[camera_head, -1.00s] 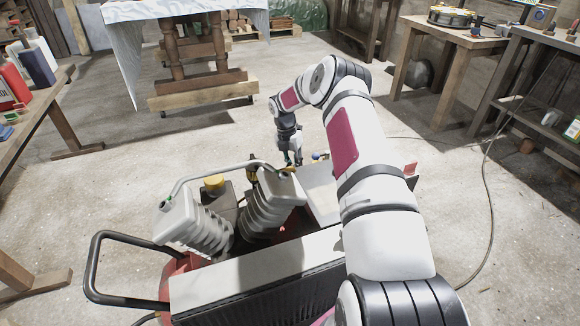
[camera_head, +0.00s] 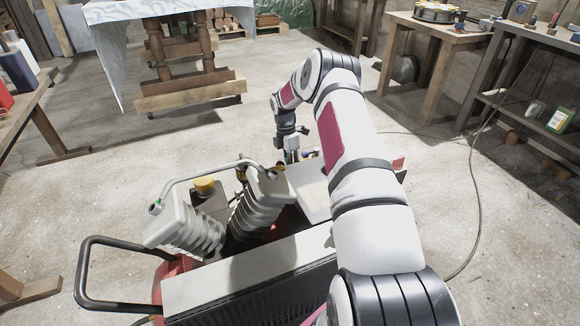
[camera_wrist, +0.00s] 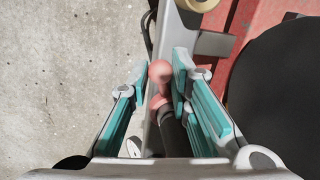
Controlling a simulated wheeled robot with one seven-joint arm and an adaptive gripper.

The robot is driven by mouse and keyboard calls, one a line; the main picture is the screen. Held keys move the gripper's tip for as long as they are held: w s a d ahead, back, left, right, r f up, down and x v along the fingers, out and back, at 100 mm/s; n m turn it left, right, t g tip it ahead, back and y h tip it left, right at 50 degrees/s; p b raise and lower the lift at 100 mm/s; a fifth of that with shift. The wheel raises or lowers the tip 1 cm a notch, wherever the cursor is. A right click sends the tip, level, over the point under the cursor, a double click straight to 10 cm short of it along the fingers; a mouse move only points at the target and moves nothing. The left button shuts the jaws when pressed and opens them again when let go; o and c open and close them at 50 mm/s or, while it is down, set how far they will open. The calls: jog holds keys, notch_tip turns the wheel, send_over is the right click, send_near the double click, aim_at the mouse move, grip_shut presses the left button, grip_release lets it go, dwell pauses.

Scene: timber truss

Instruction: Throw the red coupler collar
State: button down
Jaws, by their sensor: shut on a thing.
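The red coupler collar (camera_wrist: 160,74) shows in the wrist view as a small, rounded, pinkish-red piece at the end of a dark cylindrical part (camera_wrist: 176,137). My gripper (camera_wrist: 161,66) is shut on it, with teal-padded fingers on both sides. In the head view my gripper (camera_head: 291,152) points down beside the far end of the compressor (camera_head: 255,268). The collar cannot be made out in that view. Which parts of the collar the finger pads touch is partly hidden.
A bent grey pipe (camera_head: 205,170) and two ribbed grey cylinders (camera_head: 262,200) rise close to the left of my gripper. A workbench (camera_head: 448,42) stands at the back right, and a cable (camera_head: 484,190) lies on the floor. Open floor spreads behind the compressor.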

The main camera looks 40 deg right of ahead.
jog(key=shift+s, duration=0.1)
jog(key=c, duration=1.5)
grip_release()
jog(key=shift+o, duration=0.2)
notch_tip(320, 180, up, 12)
jog(key=w, duration=0.2)
jog(key=shift+w+f, duration=0.15)
jog(key=shift+w, duration=0.05)
jog(key=shift+d, duration=0.1)
